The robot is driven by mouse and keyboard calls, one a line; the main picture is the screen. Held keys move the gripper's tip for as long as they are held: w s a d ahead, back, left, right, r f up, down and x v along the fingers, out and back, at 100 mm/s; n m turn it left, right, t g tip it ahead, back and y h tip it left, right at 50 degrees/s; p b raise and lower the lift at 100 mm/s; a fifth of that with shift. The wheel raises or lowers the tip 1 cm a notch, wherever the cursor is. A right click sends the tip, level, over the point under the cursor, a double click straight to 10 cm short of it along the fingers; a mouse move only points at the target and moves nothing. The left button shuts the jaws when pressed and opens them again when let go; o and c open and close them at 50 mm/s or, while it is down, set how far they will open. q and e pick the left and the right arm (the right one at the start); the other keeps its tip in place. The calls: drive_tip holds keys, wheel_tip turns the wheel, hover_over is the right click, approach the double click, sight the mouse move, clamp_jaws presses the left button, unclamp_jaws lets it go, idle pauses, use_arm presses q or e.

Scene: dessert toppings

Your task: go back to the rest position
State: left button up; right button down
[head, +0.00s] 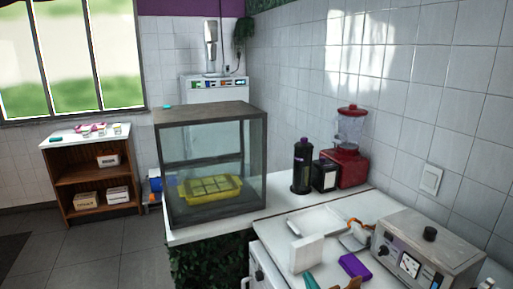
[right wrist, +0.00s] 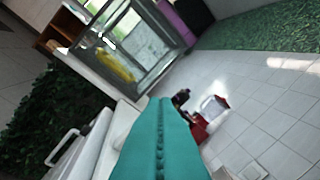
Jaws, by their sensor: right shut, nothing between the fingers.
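My right gripper (head: 311,282) shows as a small teal tip at the bottom edge of the head view, low in front of the white counter. In the right wrist view its teal fingers (right wrist: 160,112) fill the middle, pressed together along a ridged seam, with nothing between them. My left gripper is in neither view.
The white counter (head: 280,222) holds a glass case (head: 212,115) with a yellow tray (head: 211,190), a black bottle (head: 302,170), a red blender (head: 348,165) and a grey appliance (head: 425,250). A white tray (head: 316,221) and purple block (head: 355,266) lie near my right gripper. A wooden shelf (head: 92,178) stands left.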

drive_tip(key=s+d+f+m+g+h, duration=0.4)
drive_tip(key=s+d+f+m+g, duration=0.35)
drive_tip(key=s+f, duration=0.4)
drive_tip(key=s+d+f+m+g, duration=0.1)
drive_tip(key=s+f+g, duration=0.25)
drive_tip(key=s, duration=0.45)
drive_tip(key=s+f+m+g, duration=0.1)
drive_tip(key=s+f+g, duration=0.25)
drive_tip(key=s, duration=0.45)
wheel_tip(320, 180, down, 27)
drive_tip(key=s+g, duration=0.1)
drive_tip(key=g, duration=0.1)
drive_tip(key=s+d+f, duration=0.3)
drive_tip(key=s+f, duration=1.1)
drive_tip(key=s, duration=0.2)
drive_tip(key=shift+f+n+g, duration=0.4)
drive_tip(key=shift+n+g, duration=0.05)
